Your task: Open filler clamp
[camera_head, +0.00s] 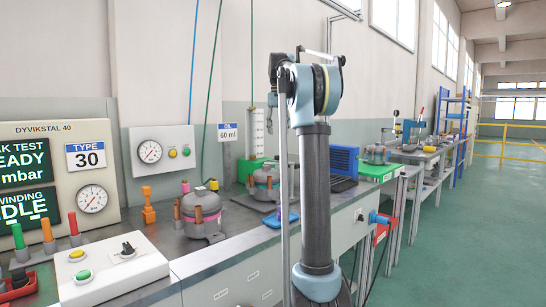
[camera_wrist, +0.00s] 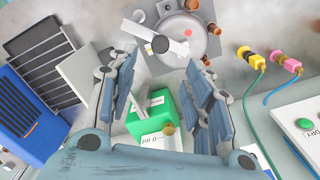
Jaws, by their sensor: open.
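In the wrist view my gripper (camera_wrist: 162,68) is open, with its two blue padded fingers apart and nothing between them. Beyond the fingertips a grey compressor (camera_wrist: 205,38) with copper stubs sits at the top. A pale lever-like bar (camera_wrist: 155,36) lies across its near side; I cannot tell for sure that it is the filler clamp. The green filler base (camera_wrist: 150,108) with its white scale shows between the fingers, partly hidden. In the head view the green base (camera_head: 249,168) carries a clear graduated column (camera_head: 257,133), beside a compressor (camera_head: 265,180) partly covered by my arm.
A blue slatted unit (camera_wrist: 28,118) and dark rack stand left in the wrist view. Yellow and pink hose couplers (camera_wrist: 246,54) and a white control box (camera_wrist: 300,120) are at right. Another compressor (camera_head: 202,215) stands on the bench nearer me in the head view.

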